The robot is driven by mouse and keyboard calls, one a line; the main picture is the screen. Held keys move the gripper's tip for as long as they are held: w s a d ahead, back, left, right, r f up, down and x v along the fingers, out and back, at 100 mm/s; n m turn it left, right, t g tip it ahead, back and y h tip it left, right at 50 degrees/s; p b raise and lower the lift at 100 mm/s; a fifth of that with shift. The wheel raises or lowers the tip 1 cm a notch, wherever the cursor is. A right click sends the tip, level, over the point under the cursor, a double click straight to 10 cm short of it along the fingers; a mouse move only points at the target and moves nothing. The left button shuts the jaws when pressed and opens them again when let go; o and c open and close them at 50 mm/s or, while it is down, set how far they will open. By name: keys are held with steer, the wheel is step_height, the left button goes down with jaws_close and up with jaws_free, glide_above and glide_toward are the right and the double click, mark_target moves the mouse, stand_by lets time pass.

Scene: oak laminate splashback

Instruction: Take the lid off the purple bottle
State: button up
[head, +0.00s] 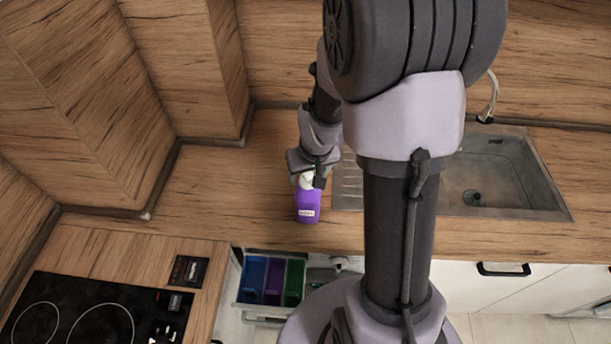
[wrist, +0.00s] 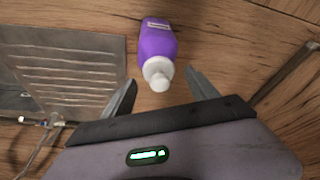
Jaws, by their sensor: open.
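The purple bottle (head: 308,207) stands upright on the wooden counter, just left of the sink, with a pale label on its side. Its white lid (head: 306,180) is on top, partly hidden by my gripper (head: 310,176) in the head view. In the wrist view the purple bottle (wrist: 157,42) is at the top centre and its white lid (wrist: 158,74) points toward me. My gripper (wrist: 160,92) is open, with one finger on each side of the lid. Gaps show between the lid and both fingers.
The metal sink (head: 545,200) with its tap (head: 490,95) is to the right. A black hob (head: 80,310) lies at the lower left. An open drawer with coloured bins (head: 270,280) is below the counter edge. The counter (head: 215,190) left of the bottle is clear.

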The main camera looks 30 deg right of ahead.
steer(key=shift+w+f, duration=0.1)
steer(key=shift+f, duration=0.15)
steer(key=shift+r, duration=0.15)
steer(key=shift+c, duration=0.5)
steer(key=c, duration=1.3)
